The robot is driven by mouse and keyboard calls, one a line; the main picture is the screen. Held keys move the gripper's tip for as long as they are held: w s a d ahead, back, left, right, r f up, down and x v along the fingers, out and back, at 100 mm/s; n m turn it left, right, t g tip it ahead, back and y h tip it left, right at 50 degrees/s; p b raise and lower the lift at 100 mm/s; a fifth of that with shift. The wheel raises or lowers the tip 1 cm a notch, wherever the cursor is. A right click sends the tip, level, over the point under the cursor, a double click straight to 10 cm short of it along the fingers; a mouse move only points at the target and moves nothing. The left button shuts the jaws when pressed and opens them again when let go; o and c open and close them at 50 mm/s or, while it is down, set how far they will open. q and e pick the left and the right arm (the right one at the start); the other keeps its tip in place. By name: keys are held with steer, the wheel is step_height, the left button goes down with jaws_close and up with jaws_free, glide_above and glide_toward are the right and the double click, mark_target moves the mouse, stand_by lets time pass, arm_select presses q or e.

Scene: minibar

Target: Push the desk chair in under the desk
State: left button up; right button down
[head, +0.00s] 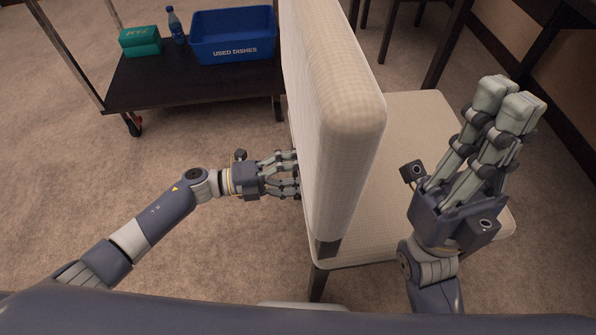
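The desk chair has a cream upholstered backrest (345,130) in the middle of the head view and a pale seat (405,130) extending to the right of it. A dark leg (318,283) shows below. My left gripper (297,175) is at the left face of the backrest, with its fingertips touching or very close to it; whether it is open or shut is unclear. My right gripper (507,104) is over the right part of the seat, its two finger pads together with nothing between them. Part of a dark desk-like piece (562,14) shows at the top right.
A dark cart (150,85) on casters stands at the upper left. It carries a blue "USED DISHES" bin (233,50), a teal box (140,42) and a blue bottle (175,26). Dark furniture legs (450,42) stand beyond the seat. Carpet at left is clear.

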arm_select(q)
steer(key=shift+d, duration=0.3)
jaws_close()
steer(key=shift+f, duration=0.15)
